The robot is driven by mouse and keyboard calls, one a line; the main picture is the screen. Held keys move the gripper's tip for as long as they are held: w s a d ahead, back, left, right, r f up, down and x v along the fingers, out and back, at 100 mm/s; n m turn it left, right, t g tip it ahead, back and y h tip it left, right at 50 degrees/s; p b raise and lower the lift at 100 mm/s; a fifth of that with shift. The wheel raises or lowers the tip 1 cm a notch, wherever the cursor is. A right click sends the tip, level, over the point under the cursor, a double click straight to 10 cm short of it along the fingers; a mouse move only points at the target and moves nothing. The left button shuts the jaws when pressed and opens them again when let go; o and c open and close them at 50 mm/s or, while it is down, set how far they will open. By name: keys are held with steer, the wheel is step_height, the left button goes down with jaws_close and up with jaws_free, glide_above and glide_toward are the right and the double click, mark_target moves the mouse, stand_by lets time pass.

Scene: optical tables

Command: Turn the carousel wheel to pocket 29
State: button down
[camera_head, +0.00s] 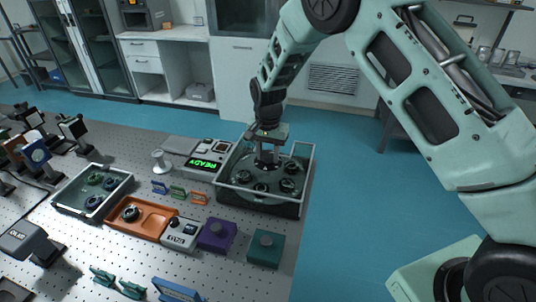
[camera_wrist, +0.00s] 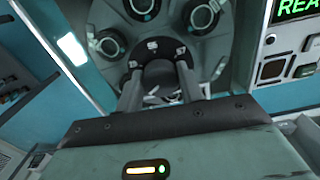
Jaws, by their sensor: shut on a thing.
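The carousel wheel (camera_head: 240,180) is a grey disc with several round pockets holding dark ringed parts. It sits in a glass-walled case (camera_head: 258,206) at the right end of the table, and the wrist view shows part of the wheel (camera_wrist: 165,32) from above. My gripper (camera_head: 268,160) reaches down into the case from above. In the wrist view its two fingers (camera_wrist: 160,88) are shut on a dark round hub knob (camera_wrist: 158,72) at the wheel's middle.
A box with a green READY display (camera_head: 206,163) stands just left of the case. An orange tray (camera_head: 140,217), a purple block (camera_head: 216,236), a teal block (camera_head: 265,249) and a glass-sided bin (camera_head: 93,192) share the perforated table. The case walls surround my fingers closely.

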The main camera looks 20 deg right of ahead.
steer(key=shift+w+r+m, duration=0.1)
steer(key=shift+m, duration=3)
steer(key=shift+w+m+p, duration=0.1)
steer(key=shift+m+p, duration=0.3)
steer(key=shift+m, duration=2.6)
steer(key=c, duration=0.9)
jaws_free()
step_height(320, 180, up, 17)
steer(key=b, duration=0.3)
steer(key=shift+r, duration=0.2)
